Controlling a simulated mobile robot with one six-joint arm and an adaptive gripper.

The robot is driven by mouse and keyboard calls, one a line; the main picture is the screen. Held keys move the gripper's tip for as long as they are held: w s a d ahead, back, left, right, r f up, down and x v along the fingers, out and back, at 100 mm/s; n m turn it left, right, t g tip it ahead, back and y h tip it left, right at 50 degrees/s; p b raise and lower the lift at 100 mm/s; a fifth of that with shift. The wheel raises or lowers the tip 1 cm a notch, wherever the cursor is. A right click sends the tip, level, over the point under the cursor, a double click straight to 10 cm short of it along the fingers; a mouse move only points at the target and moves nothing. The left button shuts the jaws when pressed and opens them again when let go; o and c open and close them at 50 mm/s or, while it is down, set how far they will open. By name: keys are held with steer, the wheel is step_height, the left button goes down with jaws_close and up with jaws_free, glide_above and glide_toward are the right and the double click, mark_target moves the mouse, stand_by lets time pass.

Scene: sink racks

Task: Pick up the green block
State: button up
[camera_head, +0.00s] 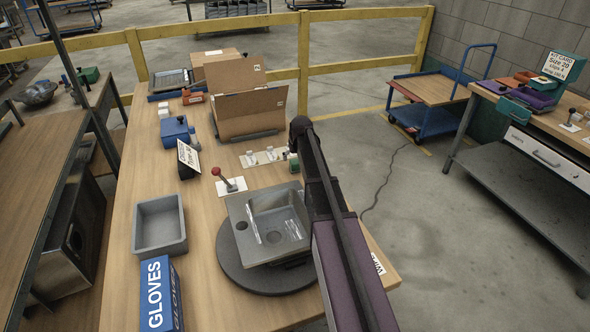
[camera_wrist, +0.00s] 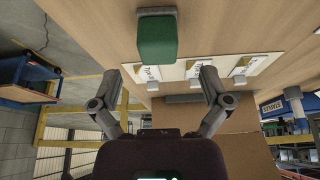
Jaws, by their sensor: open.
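The green block (camera_wrist: 157,40) stands on the wooden table, in the upper middle of the wrist view, with a grey piece at its base. In the head view a small part of the green block (camera_head: 293,161) shows just left of my arm, which hides some of it. My gripper (camera_wrist: 158,78) has its two fingers spread wide apart, one on each side below the block in the wrist picture. Nothing is held between them. In the head view my arm hides the fingers.
White label cards with small blocks (camera_head: 262,156) lie beside the green block. A cardboard stand (camera_head: 250,112) is behind them. A grey sink (camera_head: 268,225) on a round dark base and a red-knobbed lever (camera_head: 217,172) are nearer. Bare floor lies right of the table.

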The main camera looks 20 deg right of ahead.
mark_target(295, 160)
stand_by(0.4)
steer(key=shift+b+x, duration=2.4)
steer(key=shift+x, duration=0.2)
steer(key=shift+d, duration=0.1)
steer(key=c, duration=1.2)
